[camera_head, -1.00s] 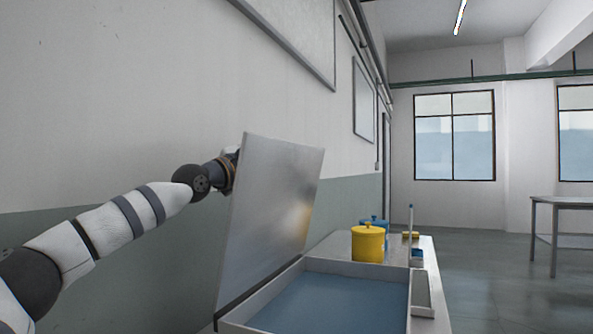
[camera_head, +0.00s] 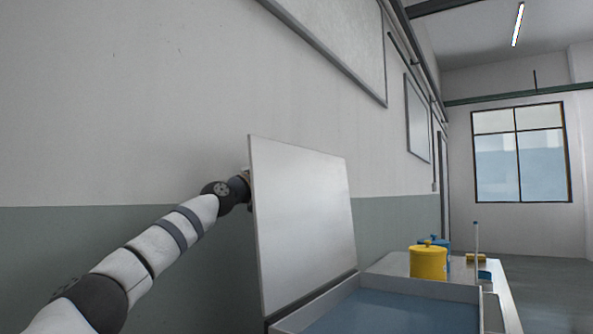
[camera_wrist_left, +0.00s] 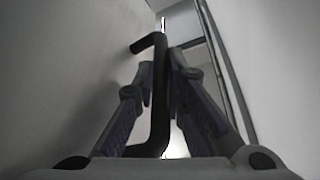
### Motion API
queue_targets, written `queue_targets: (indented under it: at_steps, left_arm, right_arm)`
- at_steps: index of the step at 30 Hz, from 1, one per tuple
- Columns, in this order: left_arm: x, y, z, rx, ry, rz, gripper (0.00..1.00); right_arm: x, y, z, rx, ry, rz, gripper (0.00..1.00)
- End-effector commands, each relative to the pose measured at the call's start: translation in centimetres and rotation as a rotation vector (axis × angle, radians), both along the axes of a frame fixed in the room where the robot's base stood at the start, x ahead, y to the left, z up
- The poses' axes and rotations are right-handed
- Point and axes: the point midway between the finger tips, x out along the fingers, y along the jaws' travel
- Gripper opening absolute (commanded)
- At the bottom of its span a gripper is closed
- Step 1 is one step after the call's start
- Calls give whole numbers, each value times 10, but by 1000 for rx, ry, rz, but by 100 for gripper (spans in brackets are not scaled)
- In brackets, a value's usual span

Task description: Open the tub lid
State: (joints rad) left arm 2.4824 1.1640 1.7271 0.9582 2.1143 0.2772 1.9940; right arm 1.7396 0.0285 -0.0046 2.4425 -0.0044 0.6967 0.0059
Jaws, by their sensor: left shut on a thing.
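The tub lid (camera_head: 305,225) is a flat silver-grey panel standing up along the left edge of the tub (camera_head: 400,283), leaning slightly back toward the wall. The open tub holds a blue surface. My left arm reaches behind the lid, which hides the gripper in the head view. In the left wrist view, my left gripper (camera_wrist_left: 165,78) is shut on the black bent lid handle (camera_wrist_left: 155,132). The handle joins the grey surface at the left, which appears to be the lid. My right gripper is not in view.
The wall (camera_head: 120,110) runs close along the left. Open floor lies at the right.

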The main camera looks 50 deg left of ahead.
Motion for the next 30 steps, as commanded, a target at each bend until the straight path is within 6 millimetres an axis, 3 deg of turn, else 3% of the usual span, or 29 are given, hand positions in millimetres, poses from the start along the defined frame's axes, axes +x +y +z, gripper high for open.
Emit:
queue_targets:
  at_steps: [5, 6, 8, 18, 30]
  left_arm:
    - [-1, 1, 2, -1, -6, 4, 0]
    - [-1, 1, 2, -1, -6, 4, 18]
    - [-1, 1, 2, -1, -5, 3, 31]
    - [-4, 0, 0, 3, -2, 3, 31]
    - [-66, -3, -21, 1, -5, 1, 31]
  right_arm:
    - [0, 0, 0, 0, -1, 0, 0]
    - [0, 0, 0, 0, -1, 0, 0]
    - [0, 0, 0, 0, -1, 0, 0]
    - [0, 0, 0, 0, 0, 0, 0]
    - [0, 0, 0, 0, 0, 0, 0]
